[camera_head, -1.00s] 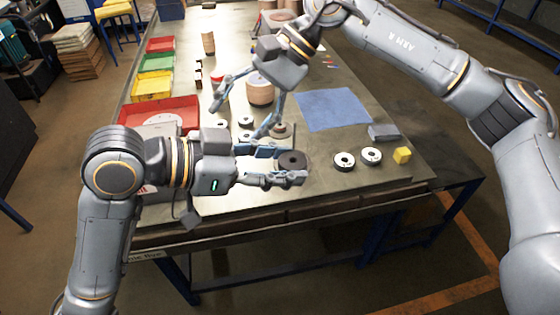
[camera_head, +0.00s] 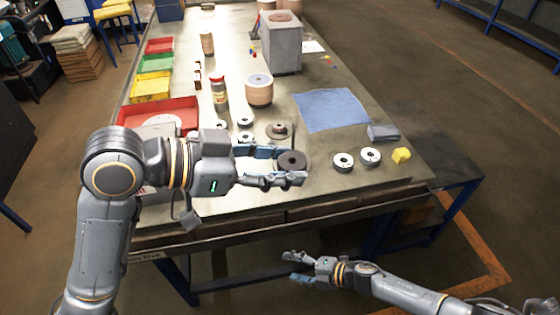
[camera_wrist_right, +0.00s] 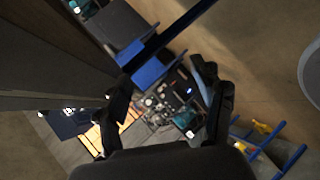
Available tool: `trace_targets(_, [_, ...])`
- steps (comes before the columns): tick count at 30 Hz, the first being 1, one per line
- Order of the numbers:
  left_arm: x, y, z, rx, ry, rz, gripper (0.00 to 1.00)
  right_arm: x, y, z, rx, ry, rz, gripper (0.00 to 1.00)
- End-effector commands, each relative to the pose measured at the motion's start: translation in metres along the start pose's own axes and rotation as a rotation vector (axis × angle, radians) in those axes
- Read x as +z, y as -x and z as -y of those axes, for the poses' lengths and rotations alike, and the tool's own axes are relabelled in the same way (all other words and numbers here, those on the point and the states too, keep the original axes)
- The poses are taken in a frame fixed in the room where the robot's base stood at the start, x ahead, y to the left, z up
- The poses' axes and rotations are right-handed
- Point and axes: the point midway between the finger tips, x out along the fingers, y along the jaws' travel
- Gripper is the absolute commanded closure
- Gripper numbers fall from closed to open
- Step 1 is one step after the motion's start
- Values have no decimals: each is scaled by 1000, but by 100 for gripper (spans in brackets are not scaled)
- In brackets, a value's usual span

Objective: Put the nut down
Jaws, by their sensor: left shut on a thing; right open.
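My left gripper (camera_head: 290,166) is shut on a dark round disc (camera_head: 292,159) with a central hole, over the front part of the table. A small round metal piece (camera_head: 280,127) sits on a wider brownish disc (camera_head: 271,139) just behind it; it may be the nut, but it is too small to be sure. My right gripper (camera_head: 296,267) is open and empty, low in front of the table edge. In the right wrist view the open fingers (camera_wrist_right: 166,92) hold nothing.
A blue cloth (camera_head: 331,110) lies behind. Red (camera_head: 140,112), yellow and green bins line the left. Smaller discs (camera_head: 245,122) and a grey box (camera_head: 281,45) stand farther back.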

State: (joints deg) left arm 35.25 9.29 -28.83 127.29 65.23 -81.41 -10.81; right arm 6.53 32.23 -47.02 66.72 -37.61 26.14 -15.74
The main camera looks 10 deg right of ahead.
Motion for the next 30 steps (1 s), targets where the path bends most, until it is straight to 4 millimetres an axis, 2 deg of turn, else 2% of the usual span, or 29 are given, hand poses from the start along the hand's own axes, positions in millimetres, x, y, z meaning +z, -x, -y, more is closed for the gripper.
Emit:
trace_targets(1, [0, 0, 0, 0, 0, 0, 89, 12, 0, 25, 1, -152, 100, 32])
trace_targets(3, [0, 0, 0, 0, 0, 0, 89, 31, 6, 58, 2, -347, 237, 32])
trace_targets(6, [0, 0, 0, 0, 0, 0, 89, 46, 19, 109, -6, -592, 410, 32])
trace_targets(8, [0, 0, 0, 0, 0, 0, 89, 49, 29, 140, -15, -723, 502, 32])
trace_targets(9, [0, 0, 0, 0, 0, 0, 89, 48, 36, 162, -24, -807, 559, 32])
trace_targets(11, [0, 0, 0, 0, 0, 0, 89, 43, 47, 192, -38, -923, 638, 32])
trace_targets(15, [0, 0, 0, 0, 0, 0, 89, 20, 73, 259, -78, -1170, 805, 32])
trace_targets(17, [0, 0, 0, 0, 0, 0, 89, 5, 84, 286, -99, -1267, 871, 32])
trace_targets(18, [0, 0, 0, 0, 0, 0, 89, -7, 92, 304, -115, -1332, 914, 32])
trace_targets(21, [0, 0, 0, 0, 0, 0, 89, -37, 109, 341, -152, -1472, 1009, 32])
trace_targets(25, [0, 0, 0, 0, 0, 0, 89, -74, 127, 377, -195, -1616, 1107, 32])
trace_targets(30, [0, 0, 0, 0, 0, 0, 89, -106, 140, 401, -232, -1725, 1181, 32])
